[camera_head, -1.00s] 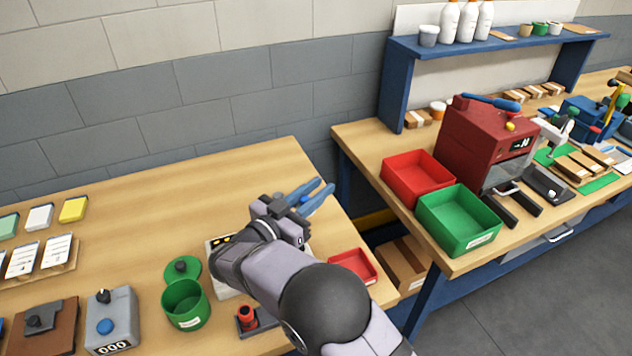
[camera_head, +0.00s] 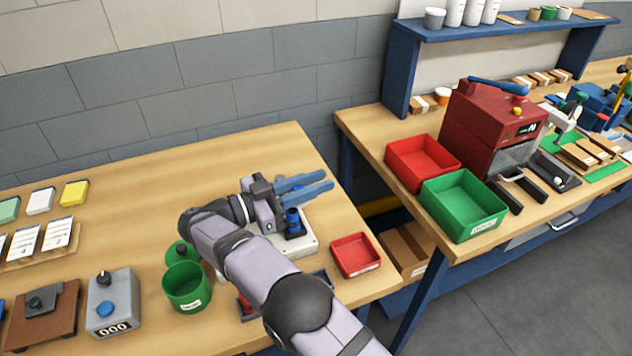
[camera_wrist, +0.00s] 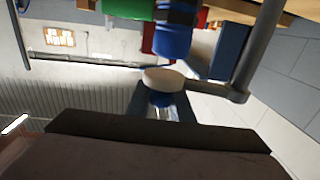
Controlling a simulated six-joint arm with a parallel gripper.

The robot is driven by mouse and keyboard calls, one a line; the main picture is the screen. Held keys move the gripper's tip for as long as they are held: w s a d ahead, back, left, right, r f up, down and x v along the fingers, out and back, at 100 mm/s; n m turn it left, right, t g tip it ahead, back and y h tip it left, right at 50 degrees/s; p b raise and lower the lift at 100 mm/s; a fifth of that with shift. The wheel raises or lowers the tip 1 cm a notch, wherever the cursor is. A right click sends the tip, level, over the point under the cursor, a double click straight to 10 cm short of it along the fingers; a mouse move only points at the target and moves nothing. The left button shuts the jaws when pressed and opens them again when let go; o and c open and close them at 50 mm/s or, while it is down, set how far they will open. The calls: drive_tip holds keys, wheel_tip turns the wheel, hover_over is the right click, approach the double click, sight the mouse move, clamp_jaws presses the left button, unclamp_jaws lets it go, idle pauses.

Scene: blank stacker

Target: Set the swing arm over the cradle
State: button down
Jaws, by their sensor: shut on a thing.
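My gripper (camera_head: 331,181) reaches over a pale base (camera_head: 308,246) on the near bench, its blue fingers pointing right. In the wrist view the blue fingers (camera_wrist: 160,106) converge at a round pale knob (camera_wrist: 163,79) at the end of a grey swing arm (camera_wrist: 215,90). The swing arm joins an upright grey post (camera_wrist: 265,40). A blue cylinder (camera_head: 293,222) stands on a dark block on the base. It also shows in the wrist view (camera_wrist: 172,38), which looks upside down, close to the knob. Whether the arm lies exactly over the cradle cannot be told; my arm hides part of the base.
A red tray (camera_head: 357,254) lies right of the base. A green pot (camera_head: 188,286) and a grey counter box (camera_head: 113,305) stand to the left. Red (camera_head: 421,163) and green (camera_head: 463,204) bins sit on the other bench. The back middle of the near bench is clear.

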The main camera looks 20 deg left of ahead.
drive_tip(key=shift+r, duration=0.15)
drive_tip(key=c, duration=1.6)
unclamp_jaws()
drive_tip(key=shift+o, duration=0.2)
wheel_tip(320, 180, up, 10)
drive_tip(key=b, duration=0.1)
